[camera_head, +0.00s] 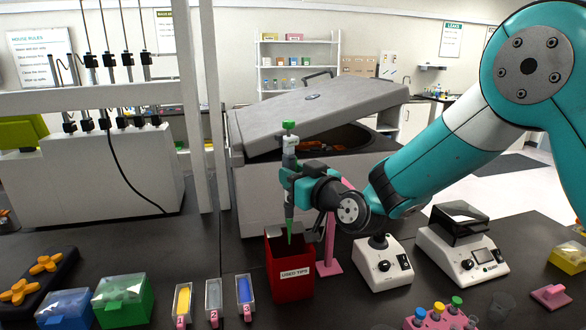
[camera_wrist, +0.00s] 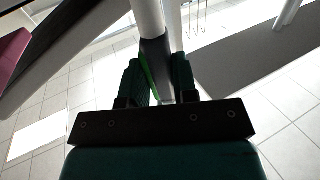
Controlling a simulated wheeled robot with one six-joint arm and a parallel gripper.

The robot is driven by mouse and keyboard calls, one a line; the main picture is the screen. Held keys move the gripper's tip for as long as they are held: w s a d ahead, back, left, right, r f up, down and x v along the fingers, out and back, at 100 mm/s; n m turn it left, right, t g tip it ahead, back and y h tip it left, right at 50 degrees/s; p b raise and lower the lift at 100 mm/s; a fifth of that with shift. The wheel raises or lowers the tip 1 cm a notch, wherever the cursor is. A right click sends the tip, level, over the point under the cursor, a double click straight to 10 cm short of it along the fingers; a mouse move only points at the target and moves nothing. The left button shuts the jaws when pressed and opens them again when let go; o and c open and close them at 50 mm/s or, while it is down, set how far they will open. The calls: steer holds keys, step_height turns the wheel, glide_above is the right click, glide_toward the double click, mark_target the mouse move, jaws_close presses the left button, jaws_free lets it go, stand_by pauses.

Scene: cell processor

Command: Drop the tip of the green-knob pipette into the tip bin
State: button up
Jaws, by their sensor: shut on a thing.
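The green-knob pipette (camera_head: 289,160) is held upright in my gripper (camera_head: 290,178), above the tip bin. Its green knob is at the top, and a green tip (camera_head: 289,228) is on its lower end. The tip's point reaches down to about the opening of the red tip bin (camera_head: 291,281), labelled "USED TIPS"; I cannot tell whether it is inside the rim. In the wrist view the pipette's grey and white body (camera_wrist: 155,50) stands between my two dark green fingers (camera_wrist: 160,85), which are shut on it.
A pink stand (camera_head: 330,250) is just right of the bin, behind my wrist. A centrifuge with a raised lid (camera_head: 320,105) stands behind. Small white machines (camera_head: 383,265) are to the right. Numbered slots (camera_head: 213,298) and tip boxes (camera_head: 123,300) are to the left.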

mark_target(289, 231)
step_height(289, 231, down, 11)
steer(key=b, duration=0.6)
steer(key=shift+f, duration=0.2)
steer(key=shift+d+b, duration=0.1)
steer(key=shift+b, duration=0.3)
